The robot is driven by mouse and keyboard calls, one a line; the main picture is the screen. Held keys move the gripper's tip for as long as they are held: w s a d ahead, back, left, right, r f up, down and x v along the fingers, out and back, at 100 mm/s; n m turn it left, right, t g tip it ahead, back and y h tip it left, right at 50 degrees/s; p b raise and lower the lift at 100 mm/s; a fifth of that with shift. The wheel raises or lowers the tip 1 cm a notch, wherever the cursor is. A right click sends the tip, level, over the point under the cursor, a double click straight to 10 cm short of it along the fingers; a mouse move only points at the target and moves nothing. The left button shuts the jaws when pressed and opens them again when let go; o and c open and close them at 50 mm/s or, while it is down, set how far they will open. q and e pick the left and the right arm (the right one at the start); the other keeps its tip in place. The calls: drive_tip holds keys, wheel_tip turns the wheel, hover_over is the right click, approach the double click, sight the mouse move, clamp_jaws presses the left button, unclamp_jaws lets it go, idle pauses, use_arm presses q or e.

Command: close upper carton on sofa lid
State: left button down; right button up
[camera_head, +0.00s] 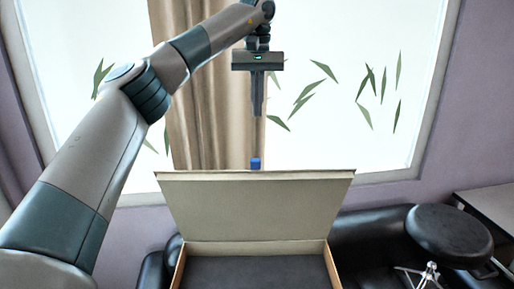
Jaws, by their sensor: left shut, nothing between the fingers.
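The carton (330,262) stands at the bottom middle, its dark inside visible from above. Its lid (256,205) is raised, standing up at the back and leaning slightly away. My left gripper (257,112) points down above the lid's top edge, shut and empty, apart from the lid. My right gripper is not in view.
A black sofa (365,235) lies behind and beside the carton. A round black stool (449,236) stands at the right, near a table (490,208). A beige curtain (205,130) and bright window (340,100) are behind.

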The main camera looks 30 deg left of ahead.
use_arm(q)
drive_tip(key=shift+f, duration=0.15)
wheel_tip(320, 180, down, 11)
drive_tip(key=s+d+p, duration=0.1)
drive_tip(key=s+p, duration=0.1)
drive_tip(key=p, duration=0.2)
drive_tip(key=shift+s+d+p, duration=0.15)
drive_tip(key=shift+s+p, duration=0.1)
drive_tip(key=shift+p, duration=0.15)
drive_tip(key=shift+f, duration=0.1)
idle(0.4)
